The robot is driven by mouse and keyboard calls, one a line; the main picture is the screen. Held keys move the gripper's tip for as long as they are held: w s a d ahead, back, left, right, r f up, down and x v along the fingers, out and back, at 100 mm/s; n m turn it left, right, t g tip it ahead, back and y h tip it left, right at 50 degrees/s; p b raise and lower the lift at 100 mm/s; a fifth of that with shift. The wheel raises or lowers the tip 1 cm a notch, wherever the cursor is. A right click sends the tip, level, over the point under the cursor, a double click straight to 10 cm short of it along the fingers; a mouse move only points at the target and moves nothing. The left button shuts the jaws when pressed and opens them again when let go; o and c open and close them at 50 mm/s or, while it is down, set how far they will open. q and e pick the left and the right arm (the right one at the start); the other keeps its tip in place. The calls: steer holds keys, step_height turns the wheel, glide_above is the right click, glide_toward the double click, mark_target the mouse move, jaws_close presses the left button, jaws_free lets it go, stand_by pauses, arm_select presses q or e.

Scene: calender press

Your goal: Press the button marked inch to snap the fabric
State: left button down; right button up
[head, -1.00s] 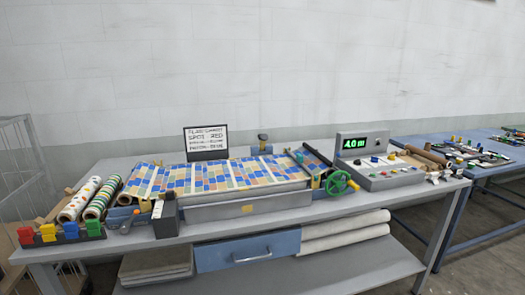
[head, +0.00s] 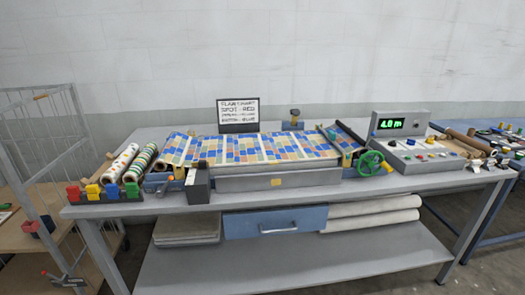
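A grey control box (head: 423,156) stands at the right part of the bench, with several small coloured buttons on its sloped top. Its raised panel shows a green reading, 4.0 m (head: 391,124). The lettering on the buttons is too small to read, so I cannot tell which is marked inch. The checked fabric (head: 250,148) in blue, orange and white lies flat across the press bed (head: 270,179) left of the control box. A green handwheel (head: 371,163) sits at the bed's right end. Neither of my grippers shows.
The grey bench (head: 330,191) has a clear front strip. Coloured clips (head: 92,191), patterned rolls (head: 130,165) and a dark box (head: 198,186) stand at its left. A sign (head: 238,114) stands behind the fabric. A wire cart (head: 45,150) is at far left, another blue table (head: 490,128) at right.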

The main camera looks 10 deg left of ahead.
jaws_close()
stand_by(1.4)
